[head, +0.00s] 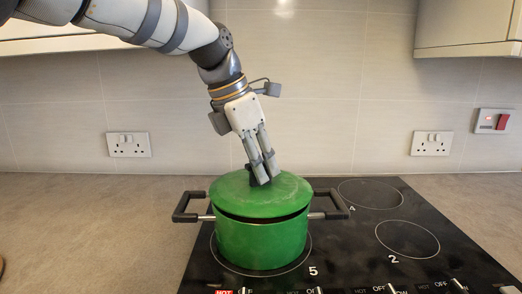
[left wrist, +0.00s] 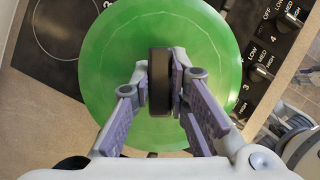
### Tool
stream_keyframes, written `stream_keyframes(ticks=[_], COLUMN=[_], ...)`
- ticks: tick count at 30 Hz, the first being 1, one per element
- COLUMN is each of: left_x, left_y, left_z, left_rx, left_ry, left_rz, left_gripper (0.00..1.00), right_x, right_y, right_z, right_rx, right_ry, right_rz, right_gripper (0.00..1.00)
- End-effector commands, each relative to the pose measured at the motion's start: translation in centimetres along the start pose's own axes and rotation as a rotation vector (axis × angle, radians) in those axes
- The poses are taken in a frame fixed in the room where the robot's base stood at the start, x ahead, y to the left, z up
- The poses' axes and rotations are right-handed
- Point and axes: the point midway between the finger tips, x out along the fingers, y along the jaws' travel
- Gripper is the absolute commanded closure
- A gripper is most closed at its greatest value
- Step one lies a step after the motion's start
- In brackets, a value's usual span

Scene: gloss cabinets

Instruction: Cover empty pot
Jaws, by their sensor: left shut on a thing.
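A green pot (head: 262,242) with two dark side handles stands on the front left ring of the black cooktop. A green lid (head: 228,193) lies over the pot's mouth, slightly tilted, with a dark gap showing along the front and right rim. My left gripper (head: 262,177) is above the lid and shut on its black knob. In the left wrist view the gripper (left wrist: 160,88) has the knob (left wrist: 159,62) between its two fingers, and the lid (left wrist: 110,60) fills the middle and hides the pot.
The black cooktop (head: 350,235) has free rings at the back and right, and knobs along its front edge. A tiled wall with sockets (head: 128,145) stands behind, with cabinets above.

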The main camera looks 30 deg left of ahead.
Motion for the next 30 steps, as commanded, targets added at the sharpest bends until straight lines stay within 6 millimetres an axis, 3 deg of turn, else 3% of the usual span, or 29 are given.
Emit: stream_keyframes(ticks=[29,30], left_x=[0.97,0.97], left_y=[-0.05,-0.05], left_z=[-0.33,-0.33], left_rx=[0.0,0.0], left_ry=[-0.003,-0.003], left_rz=[0.002,0.002], left_gripper=[1.0,0.8], right_x=[-0.04,-0.04], right_y=[0.0,0.0], right_z=[-0.05,-0.05], right_rx=[0.0,0.0], right_ry=[0.002,0.002], right_rz=[0.0,0.0], right_gripper=[0.6,0.6])
